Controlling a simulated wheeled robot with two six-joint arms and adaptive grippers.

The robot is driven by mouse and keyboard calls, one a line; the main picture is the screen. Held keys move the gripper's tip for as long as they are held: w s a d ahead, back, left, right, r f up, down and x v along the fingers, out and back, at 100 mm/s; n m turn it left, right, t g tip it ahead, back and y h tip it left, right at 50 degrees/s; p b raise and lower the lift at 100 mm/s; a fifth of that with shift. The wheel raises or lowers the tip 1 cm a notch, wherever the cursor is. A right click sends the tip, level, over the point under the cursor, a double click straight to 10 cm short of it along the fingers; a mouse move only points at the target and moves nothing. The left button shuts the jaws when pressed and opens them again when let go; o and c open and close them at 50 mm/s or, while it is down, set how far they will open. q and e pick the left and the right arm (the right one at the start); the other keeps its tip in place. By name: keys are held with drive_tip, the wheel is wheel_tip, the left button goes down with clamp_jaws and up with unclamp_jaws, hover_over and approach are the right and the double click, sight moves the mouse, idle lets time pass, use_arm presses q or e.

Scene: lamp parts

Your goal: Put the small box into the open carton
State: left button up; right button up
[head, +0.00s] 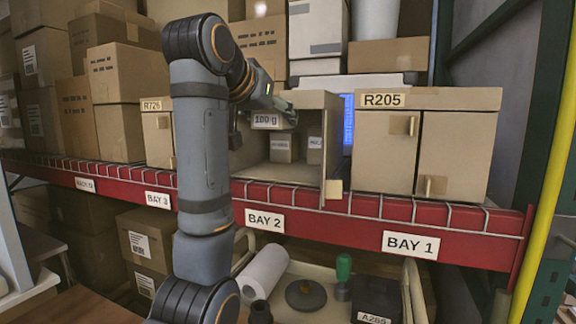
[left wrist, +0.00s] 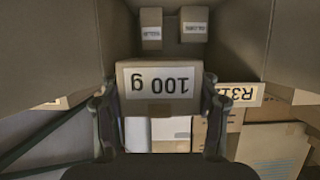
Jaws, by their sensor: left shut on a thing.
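The small box (head: 266,121) is brown with a white "100 g" label. My left gripper (head: 282,108) is shut on it, with a finger on each side in the left wrist view (left wrist: 158,100). The label there reads upside down on the box (left wrist: 161,82). The gripper holds the box in the upper part of the open carton's mouth; how deep it reaches is unclear. The open carton (head: 317,99) stands on the shelf, its door (head: 329,150) swung outward. My arm hides its left part. My right gripper is out of view.
Two smaller labelled boxes (head: 284,149) (head: 314,150) stand on the carton's floor at the back. A closed carton marked R205 (head: 457,145) stands to the right. The red shelf beam (head: 330,222) runs along the front. A bin with a paper roll (head: 264,272) is below.

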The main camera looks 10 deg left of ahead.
use_arm(q)
drive_tip(key=w+a+f+p, duration=0.2)
drive_tip(key=w+f, duration=0.1)
drive_tip(key=w, duration=0.5)
hover_over(277, 174)
drive_tip(key=f, duration=0.5)
drive_tip(key=shift+s+f, duration=0.2)
drive_tip(key=shift+f, duration=0.05)
drive_tip(key=f, duration=0.4)
drive_tip(key=shift+w+a+p, duration=0.1)
drive_tip(key=shift+w+p, duration=0.2)
drive_tip(key=shift+w, duration=0.05)
drive_tip(key=shift+s, duration=0.1)
drive_tip(key=o, duration=1.3)
drive_tip(key=shift+f, duration=0.1)
